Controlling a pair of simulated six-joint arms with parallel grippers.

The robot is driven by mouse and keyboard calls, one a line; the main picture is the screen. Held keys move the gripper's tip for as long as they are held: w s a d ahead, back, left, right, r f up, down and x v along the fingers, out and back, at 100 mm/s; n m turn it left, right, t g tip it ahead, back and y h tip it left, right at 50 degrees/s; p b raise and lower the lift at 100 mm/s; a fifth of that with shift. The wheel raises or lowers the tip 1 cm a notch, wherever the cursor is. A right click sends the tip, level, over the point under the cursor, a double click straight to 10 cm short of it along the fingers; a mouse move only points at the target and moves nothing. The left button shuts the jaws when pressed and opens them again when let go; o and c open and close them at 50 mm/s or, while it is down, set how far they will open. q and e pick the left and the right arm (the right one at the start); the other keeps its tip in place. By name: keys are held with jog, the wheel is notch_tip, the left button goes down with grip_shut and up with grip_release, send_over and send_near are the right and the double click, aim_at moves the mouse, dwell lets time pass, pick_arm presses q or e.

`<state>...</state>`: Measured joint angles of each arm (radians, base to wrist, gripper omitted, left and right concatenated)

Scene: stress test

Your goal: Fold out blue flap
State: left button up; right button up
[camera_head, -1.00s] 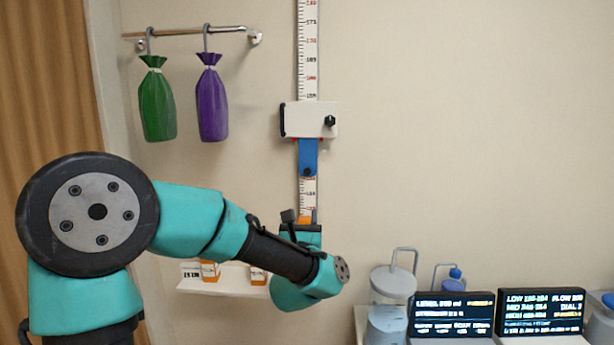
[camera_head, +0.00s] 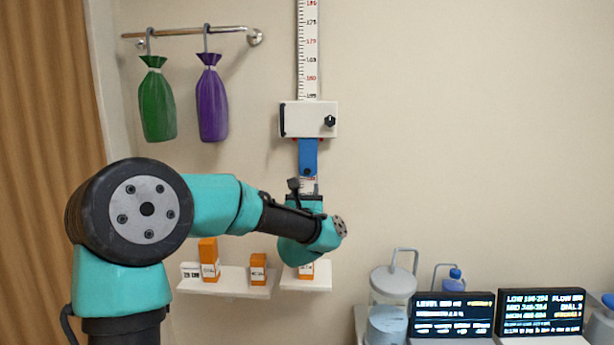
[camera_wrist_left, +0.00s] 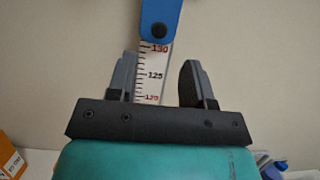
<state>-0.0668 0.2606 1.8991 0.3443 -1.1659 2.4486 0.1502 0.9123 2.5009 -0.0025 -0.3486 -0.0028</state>
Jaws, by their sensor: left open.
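The blue flap (camera_head: 308,158) hangs straight down against the ruler strip (camera_head: 308,50), under the white slider box (camera_head: 309,119) on the wall. In the left wrist view, the flap's rounded lower end (camera_wrist_left: 160,20) with a dark round dot shows at the top. My left gripper (camera_wrist_left: 158,80) is open, its two fingers on either side of the ruler strip, below the flap and apart from it. In the head view the left gripper (camera_head: 305,188) is just under the flap, its fingers mostly hidden by my arm. My right gripper is not in view.
A dark knob (camera_head: 330,121) is on the slider box. Green (camera_head: 157,102) and purple (camera_head: 212,100) bags hang from a rail at left. A white shelf (camera_head: 225,284) with orange boxes is below. Jars and two display screens (camera_head: 541,312) stand at lower right. The wall right of the ruler is clear.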

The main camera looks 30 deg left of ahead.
aim_at(307, 172)
pick_arm(q)
jog(key=x, duration=0.7)
jog(key=shift+w+a, duration=0.1)
jog(key=shift+w, duration=0.15)
jog(key=shift+c, duration=0.3)
grip_shut()
